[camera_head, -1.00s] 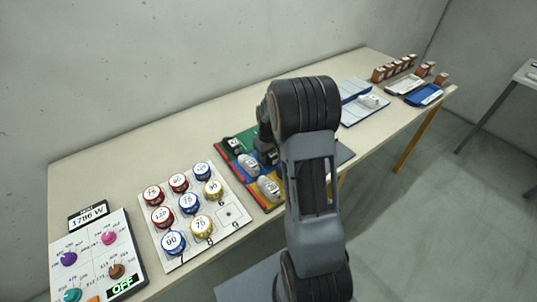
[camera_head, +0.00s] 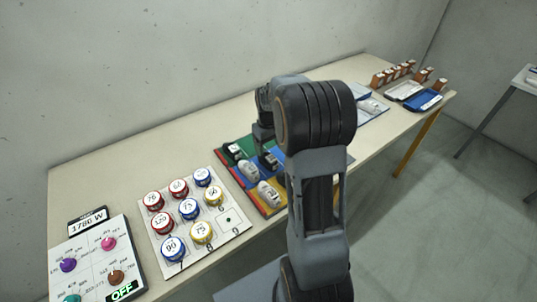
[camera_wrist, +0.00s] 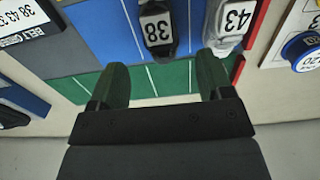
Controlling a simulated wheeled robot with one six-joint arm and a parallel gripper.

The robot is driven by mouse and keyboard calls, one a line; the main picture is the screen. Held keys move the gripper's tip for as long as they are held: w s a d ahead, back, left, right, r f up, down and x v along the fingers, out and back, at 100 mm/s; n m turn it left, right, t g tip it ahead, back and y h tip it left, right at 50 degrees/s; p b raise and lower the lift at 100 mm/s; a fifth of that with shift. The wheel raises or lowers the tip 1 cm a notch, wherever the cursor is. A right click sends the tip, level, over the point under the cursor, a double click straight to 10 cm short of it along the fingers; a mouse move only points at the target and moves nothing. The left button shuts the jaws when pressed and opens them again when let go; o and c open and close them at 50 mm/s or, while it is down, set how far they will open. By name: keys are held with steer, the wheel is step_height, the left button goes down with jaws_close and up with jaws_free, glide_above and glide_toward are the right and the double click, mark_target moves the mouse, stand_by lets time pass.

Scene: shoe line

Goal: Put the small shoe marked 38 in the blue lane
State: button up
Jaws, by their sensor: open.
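A dark shoe with a white label 38 (camera_wrist: 158,30) lies on the blue lane (camera_wrist: 95,35) in the wrist view, just beyond my fingertips. My gripper (camera_wrist: 163,75) is open and empty, with its fingers over the green strip and apart from the shoe. A pale shoe marked 43 (camera_wrist: 230,25) lies to the right of the 38 shoe. In the head view, a dark shoe (camera_head: 269,160) lies on the blue part of the coloured lane board below my gripper (camera_head: 263,138). My arm hides the board's right side.
A blue tray (camera_head: 424,99) and several brown blocks (camera_head: 395,71) are at the far right.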

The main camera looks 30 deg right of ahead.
mark_target(268, 156)
step_height(268, 156, up, 4)
steer(key=shift+a+r, duration=0.1)
steer(key=shift+r, duration=0.05)
steer(key=s+a+r+t, duration=0.1)
steer(key=s+a+r, duration=0.1)
steer(key=s+a, duration=0.5)
steer(key=s+a+r+m+t, duration=0.1)
steer(key=s+a+r+t, duration=0.1)
steer(key=s+a, duration=0.4)
steer(key=s, duration=0.5)
steer(key=shift+a+t, duration=0.3)
steer(key=shift+a, duration=0.1)
